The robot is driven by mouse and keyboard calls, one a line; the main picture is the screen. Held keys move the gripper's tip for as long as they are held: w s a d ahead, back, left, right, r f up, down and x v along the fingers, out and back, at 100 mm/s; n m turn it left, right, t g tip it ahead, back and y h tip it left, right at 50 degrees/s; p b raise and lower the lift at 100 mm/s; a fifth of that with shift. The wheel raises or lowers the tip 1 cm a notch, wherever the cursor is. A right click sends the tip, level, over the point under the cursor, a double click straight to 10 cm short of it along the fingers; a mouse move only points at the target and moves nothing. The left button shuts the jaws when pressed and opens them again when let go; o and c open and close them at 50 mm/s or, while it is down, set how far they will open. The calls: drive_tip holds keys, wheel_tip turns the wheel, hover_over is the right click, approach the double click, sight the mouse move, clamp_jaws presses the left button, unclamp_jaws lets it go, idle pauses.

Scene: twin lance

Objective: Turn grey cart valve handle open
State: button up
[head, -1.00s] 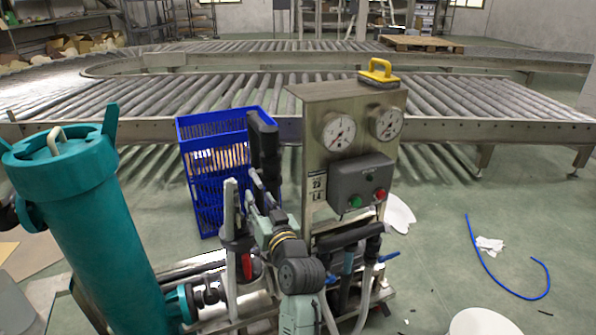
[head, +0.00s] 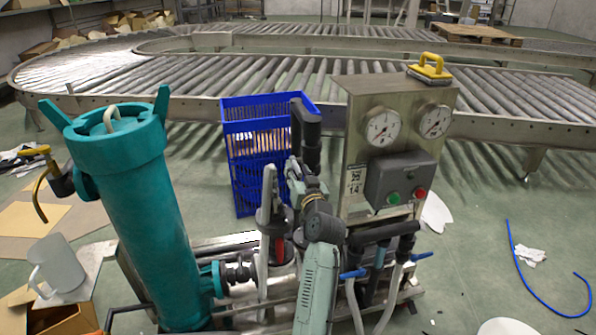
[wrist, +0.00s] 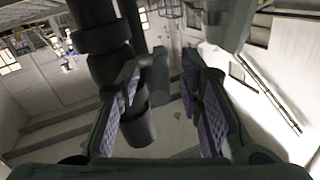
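The cart's valve handle is not clear to me. A small red part (head: 280,251), possibly a handle, sits low on the cart between the pipes. Blue levers (head: 352,273) show by the lower pipes below the control box (head: 396,182). My gripper (head: 293,170) is beside the lower end of a black vertical pipe (head: 305,140); its fingers are small there. In the wrist view my gripper (wrist: 160,88) is open, its two padded fingers apart. A grey block (wrist: 161,76) and a dark cylinder (wrist: 138,127) show between them; contact cannot be told.
A teal filter vessel (head: 135,200) stands left of my arm. A blue crate (head: 247,170) stands behind, and the steel gauge panel (head: 360,140) is close on the right. A roller conveyor (head: 200,88) crosses the back. A blue hose (head: 535,285) lies on open floor at right.

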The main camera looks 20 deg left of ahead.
drive_tip(key=shift+c, duration=0.5)
clamp_jaws()
idle(0.4)
